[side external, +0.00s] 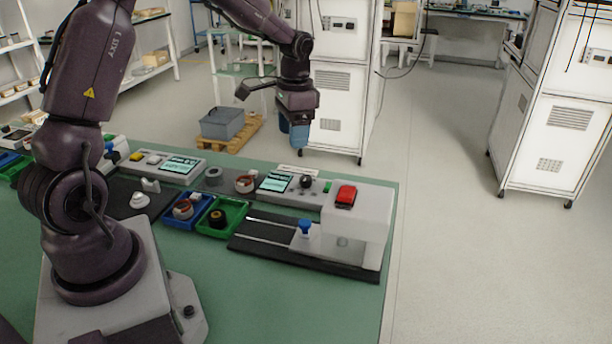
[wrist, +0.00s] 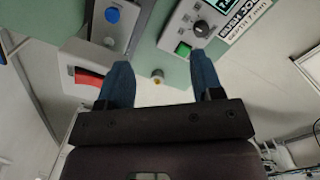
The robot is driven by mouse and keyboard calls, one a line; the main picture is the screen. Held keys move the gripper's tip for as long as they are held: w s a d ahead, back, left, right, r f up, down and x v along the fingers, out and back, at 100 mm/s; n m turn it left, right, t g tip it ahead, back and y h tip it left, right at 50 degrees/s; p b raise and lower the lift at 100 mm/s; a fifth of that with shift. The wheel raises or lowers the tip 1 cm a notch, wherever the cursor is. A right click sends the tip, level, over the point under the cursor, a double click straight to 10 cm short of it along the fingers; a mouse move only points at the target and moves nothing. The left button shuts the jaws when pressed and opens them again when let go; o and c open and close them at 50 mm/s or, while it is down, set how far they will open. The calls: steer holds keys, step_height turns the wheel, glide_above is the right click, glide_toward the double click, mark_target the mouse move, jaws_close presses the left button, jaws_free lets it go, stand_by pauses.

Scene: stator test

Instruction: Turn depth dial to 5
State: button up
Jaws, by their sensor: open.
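The depth dial is a black knob (side external: 306,181) on a grey control box (side external: 287,195) with a lit screen, at the back right of the green table. The dial also shows in the wrist view (wrist: 201,29), just beyond the right finger, with a green button (wrist: 183,49) beside it. A label on the box mentions depth in mm; its digit looks like 7 but is small. My gripper (side external: 299,137) has blue fingers and hangs above the box, apart from it. In the wrist view my gripper (wrist: 162,76) is open, with nothing held between the fingers.
A white press housing with a red button (side external: 346,195) stands right of the box. Blue (side external: 176,222) and green (side external: 236,206) trays hold parts to the left. Free floor lies behind the table.

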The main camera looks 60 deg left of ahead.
mark_target(306, 178)
steer(key=w+a+f+m, duration=0.5)
steer(key=w+a, duration=0.2)
steer(key=f, duration=1.2)
steer(key=shift+s+d+f, duration=0.15)
steer(key=shift+s+d, duration=0.05)
steer(key=c, duration=0.9)
